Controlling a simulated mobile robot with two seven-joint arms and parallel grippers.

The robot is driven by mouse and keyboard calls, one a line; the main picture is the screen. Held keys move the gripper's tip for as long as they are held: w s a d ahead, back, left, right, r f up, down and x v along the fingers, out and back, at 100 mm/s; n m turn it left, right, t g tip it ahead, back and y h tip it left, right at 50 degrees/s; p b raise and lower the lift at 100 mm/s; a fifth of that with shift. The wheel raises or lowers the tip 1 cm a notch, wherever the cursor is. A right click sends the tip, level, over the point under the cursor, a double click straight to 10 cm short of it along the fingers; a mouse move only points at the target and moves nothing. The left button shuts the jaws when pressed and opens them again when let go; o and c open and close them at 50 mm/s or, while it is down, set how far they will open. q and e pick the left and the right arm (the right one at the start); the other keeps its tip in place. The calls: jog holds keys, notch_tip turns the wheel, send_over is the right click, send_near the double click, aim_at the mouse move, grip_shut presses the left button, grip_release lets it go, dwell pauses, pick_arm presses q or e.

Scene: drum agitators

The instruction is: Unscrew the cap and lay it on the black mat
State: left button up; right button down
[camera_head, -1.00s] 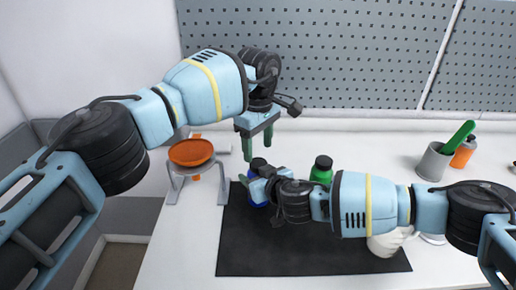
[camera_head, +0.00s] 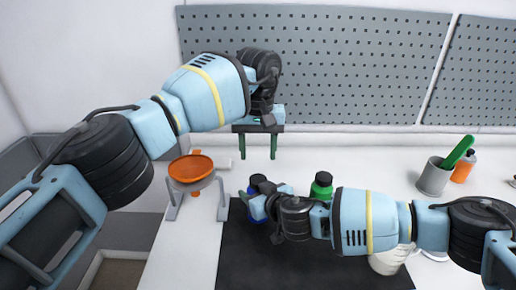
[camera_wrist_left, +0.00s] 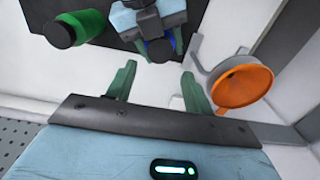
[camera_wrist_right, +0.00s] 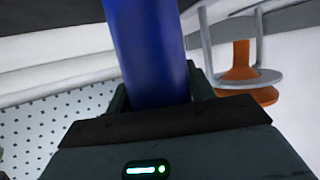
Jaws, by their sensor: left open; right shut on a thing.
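A blue bottle (camera_head: 257,208) with a black cap (camera_head: 258,180) stands at the back left of the black mat (camera_head: 262,262). My right gripper (camera_head: 264,196) is shut on the bottle's body, which also shows in the right wrist view (camera_wrist_right: 148,50) between the fingers. The bottle is partly hidden by my right gripper. My left gripper (camera_head: 257,150) is open and empty behind the bottle, apart from the cap. In the left wrist view the cap (camera_wrist_left: 160,49) lies beyond the open left fingers (camera_wrist_left: 157,82), under them in no contact.
A green bottle (camera_head: 320,191) with a black cap stands right of the blue one. An orange funnel (camera_head: 191,167) sits on a grey stand at left. A grey cup (camera_head: 434,179) with a green item and an orange bottle (camera_head: 463,167) stand at right. A pegboard (camera_head: 320,65) closes the back.

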aim_at(258, 179)
pick_arm(q)
jog(key=shift+f, duration=4.05)
jog(key=c, duration=0.8)
jog(key=n, duration=0.5)
jog(key=shift+n, duration=0.3)
jog(key=shift+c, duration=0.2)
jog(key=n, duration=0.4)
jog(key=shift+n, duration=0.3)
jog(key=o, duration=1.1)
